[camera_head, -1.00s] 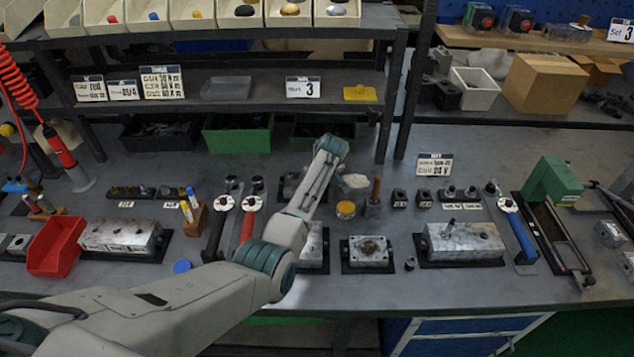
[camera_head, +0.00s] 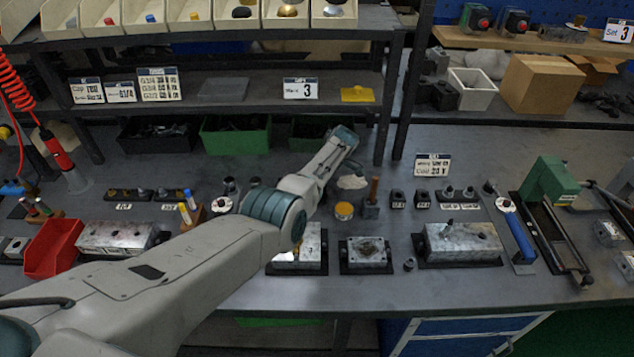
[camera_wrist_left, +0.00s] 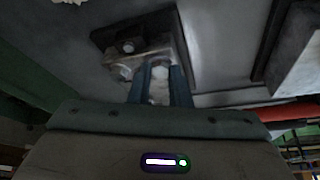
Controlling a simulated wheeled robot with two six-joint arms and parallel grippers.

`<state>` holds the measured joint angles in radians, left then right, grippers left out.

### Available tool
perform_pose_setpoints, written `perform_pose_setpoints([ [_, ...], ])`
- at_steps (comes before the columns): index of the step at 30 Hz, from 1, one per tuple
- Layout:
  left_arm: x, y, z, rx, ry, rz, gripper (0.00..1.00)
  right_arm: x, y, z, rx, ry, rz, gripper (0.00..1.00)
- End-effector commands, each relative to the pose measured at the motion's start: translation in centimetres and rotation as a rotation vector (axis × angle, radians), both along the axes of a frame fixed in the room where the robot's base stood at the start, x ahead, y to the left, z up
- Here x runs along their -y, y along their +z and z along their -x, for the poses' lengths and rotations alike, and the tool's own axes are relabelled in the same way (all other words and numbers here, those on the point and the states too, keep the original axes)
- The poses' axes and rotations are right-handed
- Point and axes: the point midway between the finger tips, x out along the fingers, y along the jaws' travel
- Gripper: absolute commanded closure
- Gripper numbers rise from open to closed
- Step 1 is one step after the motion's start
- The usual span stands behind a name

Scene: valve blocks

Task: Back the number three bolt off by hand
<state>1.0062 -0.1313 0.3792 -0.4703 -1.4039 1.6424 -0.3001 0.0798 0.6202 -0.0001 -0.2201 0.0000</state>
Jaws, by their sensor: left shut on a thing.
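In the left wrist view a worn metal block (camera_wrist_left: 145,52) sits on a dark base plate, with several bolt heads on it. My left gripper (camera_wrist_left: 161,82) has its two blue fingers closed on a pale bolt (camera_wrist_left: 158,90) at the near side of the block. Another bolt (camera_wrist_left: 122,71) shows just left of the fingers, and a dark stud (camera_wrist_left: 128,46) stands farther off. No bolt number is readable. My right gripper is not in view.
More metal blocks stand on the bench: one partly behind my arm (camera_head: 300,250), one in the middle (camera_head: 367,252), one at right (camera_head: 460,243). A yellow-topped tin (camera_head: 344,210) and a wood-handled tool (camera_head: 372,192) are close to my wrist. A shelf post (camera_head: 396,100) rises behind.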

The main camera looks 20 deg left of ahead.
Motion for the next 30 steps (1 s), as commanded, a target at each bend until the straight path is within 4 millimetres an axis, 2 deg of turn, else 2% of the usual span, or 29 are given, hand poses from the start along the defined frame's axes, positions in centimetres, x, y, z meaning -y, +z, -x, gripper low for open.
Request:
perform_pose_setpoints([
  [5,0.0,0.0,0.0,0.0,-0.001,0.001,1.0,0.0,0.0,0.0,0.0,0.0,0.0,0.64],
  [6,0.0,0.0,0.0,0.0,-0.001,0.001,0.75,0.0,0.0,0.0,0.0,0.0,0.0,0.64],
  [9,0.0,0.0,0.0,0.0,-0.002,0.001,0.58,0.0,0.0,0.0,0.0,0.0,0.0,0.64],
  [20,0.2,0.3,0.0,0.0,-0.003,0.001,0.58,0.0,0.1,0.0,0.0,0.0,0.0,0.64],
  [23,0.6,1.2,0.0,0.001,-0.004,0.001,0.58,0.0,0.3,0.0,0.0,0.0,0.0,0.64],
  [30,2.1,4.8,0.2,0.004,-0.003,0.003,0.58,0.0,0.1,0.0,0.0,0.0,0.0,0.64],
])
